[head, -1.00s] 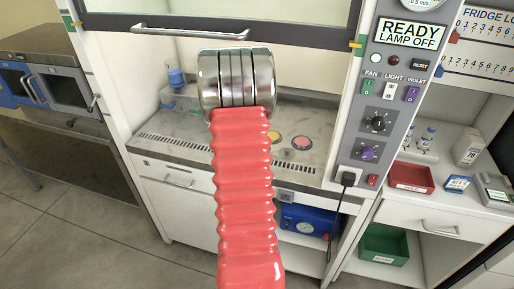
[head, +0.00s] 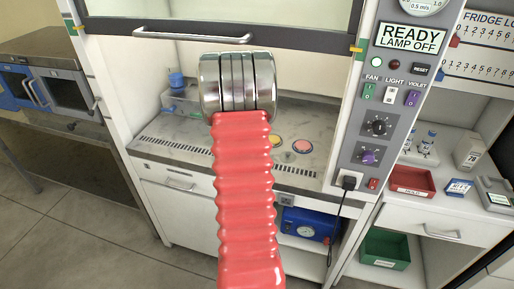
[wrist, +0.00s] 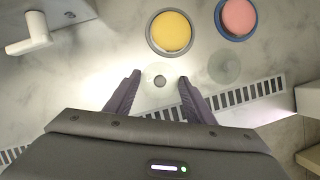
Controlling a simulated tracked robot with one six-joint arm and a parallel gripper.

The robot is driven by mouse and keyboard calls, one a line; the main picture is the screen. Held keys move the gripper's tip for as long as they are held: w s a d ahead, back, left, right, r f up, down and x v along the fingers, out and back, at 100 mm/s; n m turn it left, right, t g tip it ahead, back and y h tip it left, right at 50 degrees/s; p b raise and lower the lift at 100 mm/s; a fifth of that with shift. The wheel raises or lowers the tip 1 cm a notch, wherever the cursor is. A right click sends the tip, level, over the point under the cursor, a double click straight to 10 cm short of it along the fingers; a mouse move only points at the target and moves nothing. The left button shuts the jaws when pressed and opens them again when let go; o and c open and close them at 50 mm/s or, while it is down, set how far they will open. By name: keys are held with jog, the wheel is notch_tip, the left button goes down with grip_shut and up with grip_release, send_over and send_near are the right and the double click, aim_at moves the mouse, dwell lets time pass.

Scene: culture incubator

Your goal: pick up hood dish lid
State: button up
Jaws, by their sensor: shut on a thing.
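A clear round lid with a small grey knob (wrist: 160,80) is between the fingertips of my gripper (wrist: 157,90) in the wrist view. My gripper is shut on this lid, with one dark finger at each side. Just beyond it are a yellow-filled dish (wrist: 171,33) and a pink-filled dish (wrist: 239,16) with a blue rim. A faint clear disc (wrist: 223,68) shows to the right of the lid; I cannot tell whether it is a lid or a shadow. In the head view my red arm hides the gripper and the lid; the pink dish (head: 303,146) shows to the right.
The hood's worktop (head: 195,143) has a slotted vent along its front edge. The raised sash (head: 210,15) with its handle hangs above. A blue-capped bottle (head: 177,80) stands at the back left. The control panel (head: 385,120) borders the opening on the right.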

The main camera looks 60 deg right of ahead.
notch_tip(320, 180, up, 10)
dwell(0.5)
jog(key=shift+f, duration=0.15)
jog(key=shift+m, duration=0.3)
jog(key=s+d, duration=0.1)
jog(key=d, duration=0.1)
jog(key=s+d+f, duration=0.1)
jog(key=d, duration=0.1)
jog(key=s+d+f, duration=0.1)
jog(key=d, duration=0.1)
jog(key=shift+s+d+f, duration=0.1)
jog(key=shift+d+f, duration=0.15)
jog(key=shift+d, duration=0.05)
jog(key=shift+w+d+r, duration=0.25)
jog(key=shift+d+r, duration=0.25)
jog(key=shift+d, duration=0.25)
jog(key=shift+f, duration=0.1)
